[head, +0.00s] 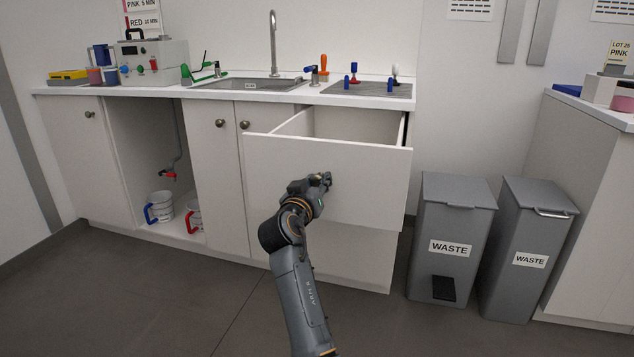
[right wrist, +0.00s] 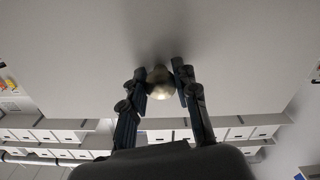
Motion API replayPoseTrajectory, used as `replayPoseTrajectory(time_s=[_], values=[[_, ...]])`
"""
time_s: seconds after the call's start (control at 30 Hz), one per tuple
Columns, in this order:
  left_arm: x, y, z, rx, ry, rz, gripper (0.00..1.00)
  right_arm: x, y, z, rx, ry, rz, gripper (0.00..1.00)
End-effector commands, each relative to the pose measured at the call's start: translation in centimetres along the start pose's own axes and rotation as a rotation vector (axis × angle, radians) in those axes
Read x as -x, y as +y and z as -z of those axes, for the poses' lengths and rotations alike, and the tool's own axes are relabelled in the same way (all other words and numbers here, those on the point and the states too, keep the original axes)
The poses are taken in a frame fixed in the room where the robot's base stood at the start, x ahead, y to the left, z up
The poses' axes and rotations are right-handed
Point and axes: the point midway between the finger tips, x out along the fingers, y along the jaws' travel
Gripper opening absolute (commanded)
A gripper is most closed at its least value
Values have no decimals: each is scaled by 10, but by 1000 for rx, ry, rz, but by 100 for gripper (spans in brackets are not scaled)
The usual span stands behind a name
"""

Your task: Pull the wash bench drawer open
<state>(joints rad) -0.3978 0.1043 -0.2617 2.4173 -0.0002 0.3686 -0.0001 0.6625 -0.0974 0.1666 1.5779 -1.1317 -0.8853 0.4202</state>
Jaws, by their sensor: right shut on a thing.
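The wash bench drawer (head: 365,160) is pulled well out from the bench, and its open top shows in the head view. Its white front also fills much of the right wrist view (right wrist: 75,65). My right gripper (head: 327,181) is at the middle of the drawer front. In the right wrist view the fingers (right wrist: 160,80) are on both sides of a round brass knob (right wrist: 160,86), shut on it. The inside bottom of the drawer is hidden by its front. My left gripper is not in view.
Two grey waste bins (head: 453,225) (head: 525,250) stand right of the drawer. The bench top (head: 130,91) holds a sink (head: 250,85), a box-shaped device (head: 155,58) and small tools. Mugs (head: 160,207) stand in the open cupboard at left. The floor (head: 130,300) in front is clear.

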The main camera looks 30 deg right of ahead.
Motion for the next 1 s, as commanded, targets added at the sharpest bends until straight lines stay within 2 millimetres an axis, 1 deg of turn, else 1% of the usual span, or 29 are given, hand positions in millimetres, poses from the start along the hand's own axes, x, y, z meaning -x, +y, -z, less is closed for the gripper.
replayPoseTrajectory(time_s=[0.5,0.53,0.63,0.67,0.9,1.0], values=[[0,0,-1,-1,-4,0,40,0,0,1,-1,2,1,0],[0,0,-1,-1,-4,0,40,0,0,1,-1,2,1,32],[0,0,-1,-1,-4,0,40,0,0,1,-1,2,1,52],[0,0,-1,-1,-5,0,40,0,0,1,-1,2,1,54],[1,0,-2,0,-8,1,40,0,0,1,-1,2,0,54],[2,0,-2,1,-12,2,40,4,0,1,-1,2,1,54]])
